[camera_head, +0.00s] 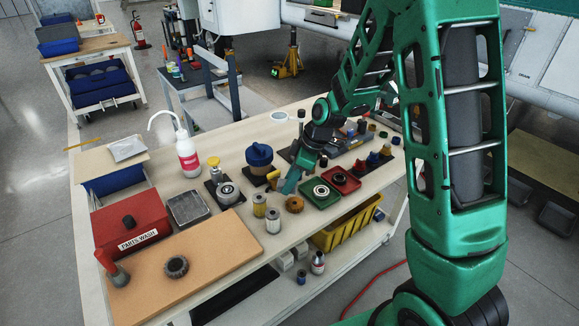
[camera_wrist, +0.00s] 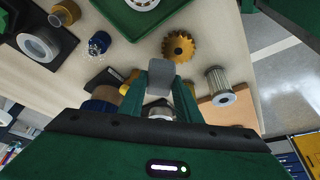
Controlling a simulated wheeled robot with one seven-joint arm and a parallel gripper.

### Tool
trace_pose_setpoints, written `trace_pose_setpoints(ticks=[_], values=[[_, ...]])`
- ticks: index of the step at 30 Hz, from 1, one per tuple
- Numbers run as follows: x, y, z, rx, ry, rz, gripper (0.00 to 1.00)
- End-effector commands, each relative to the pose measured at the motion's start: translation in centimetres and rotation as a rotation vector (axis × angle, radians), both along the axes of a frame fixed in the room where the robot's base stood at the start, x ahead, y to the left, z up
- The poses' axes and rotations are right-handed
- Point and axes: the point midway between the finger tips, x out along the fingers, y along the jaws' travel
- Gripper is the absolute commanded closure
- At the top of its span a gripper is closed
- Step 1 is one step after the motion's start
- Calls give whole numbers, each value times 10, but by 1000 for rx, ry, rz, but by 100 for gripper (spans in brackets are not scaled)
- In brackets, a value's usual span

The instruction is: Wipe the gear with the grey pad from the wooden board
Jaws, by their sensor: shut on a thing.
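In the wrist view my gripper (camera_wrist: 160,92) is shut on a grey pad (camera_wrist: 159,78), which shows between the fingertips. In the head view my gripper (camera_head: 289,184) hangs over the middle of the bench; the pad is too small to make out there. A golden-brown gear (camera_head: 294,204) lies on the bench just in front of my gripper. It also shows in the wrist view (camera_wrist: 178,46), beyond the pad and apart from it. A dark toothed ring (camera_head: 177,266) lies on the wooden board (camera_head: 215,252) at the front left.
Metal filter cylinders (camera_head: 272,220) stand left of the golden-brown gear. A green tray (camera_head: 319,200) and a red tray (camera_head: 345,187) lie to its right. A red parts-wash box (camera_head: 130,225), a white bottle (camera_head: 188,155) and a blue-topped container (camera_head: 259,157) also stand on the bench.

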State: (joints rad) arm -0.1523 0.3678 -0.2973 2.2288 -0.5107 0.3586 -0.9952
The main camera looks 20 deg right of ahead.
Motion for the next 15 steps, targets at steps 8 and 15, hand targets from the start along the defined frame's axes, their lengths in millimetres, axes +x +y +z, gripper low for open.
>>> trace_pose_setpoints(ticks=[8, 15], values=[[1, -3, 27, 0, -4, -3, 87], [1, -2, 47, 1, -3, -2, 87]])
